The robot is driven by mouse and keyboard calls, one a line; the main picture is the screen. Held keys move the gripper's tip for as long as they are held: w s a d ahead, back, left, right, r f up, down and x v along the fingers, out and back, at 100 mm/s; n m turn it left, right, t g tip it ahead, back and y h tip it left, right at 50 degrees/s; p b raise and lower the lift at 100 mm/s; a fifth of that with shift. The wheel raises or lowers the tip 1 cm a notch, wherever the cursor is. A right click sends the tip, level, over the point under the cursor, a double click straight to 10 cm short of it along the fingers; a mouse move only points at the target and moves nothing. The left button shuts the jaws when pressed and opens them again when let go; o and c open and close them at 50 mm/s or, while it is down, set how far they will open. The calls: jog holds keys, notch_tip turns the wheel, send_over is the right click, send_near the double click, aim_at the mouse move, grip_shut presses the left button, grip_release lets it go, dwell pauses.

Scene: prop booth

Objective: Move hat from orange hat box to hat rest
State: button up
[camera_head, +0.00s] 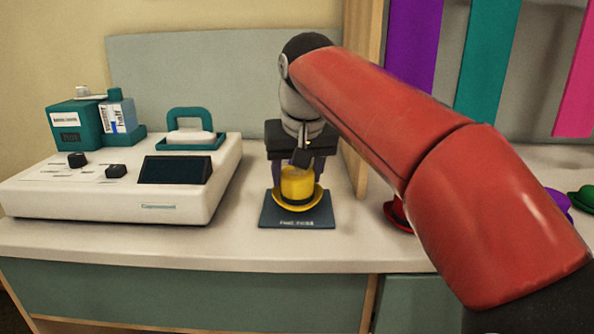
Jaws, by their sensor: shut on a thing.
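A yellow hat (298,184) with a darker band sits over a dark square pad (296,218) with lettering on its front edge. The hat is upright, brim down; I cannot tell whether the brim touches the pad. My gripper (302,170) points down from above and is shut on the hat's crown, a finger on each side. The fingertips are partly hidden by the hat and the wrist. No orange hat box shows in this view.
A white console (120,190) with knobs and a dark screen stands on the left of the counter, bearing teal boxes (75,123) and a teal tray (190,142). A wooden divider (354,168) is just right of the pad. Red (398,214), purple (558,201) and green (582,198) hats lie beyond it.

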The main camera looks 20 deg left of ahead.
jog(key=shift+f, duration=0.15)
jog(key=shift+f+b, duration=0.3)
jog(key=shift+f, duration=0.15)
dwell(0.5)
jog(key=o, duration=1)
jog(key=p+v, duration=0.2)
jog(key=v, duration=0.5)
jog(key=shift+r, duration=0.15)
jog(key=shift+s+r, duration=0.15)
jog(key=shift+r, duration=0.05)
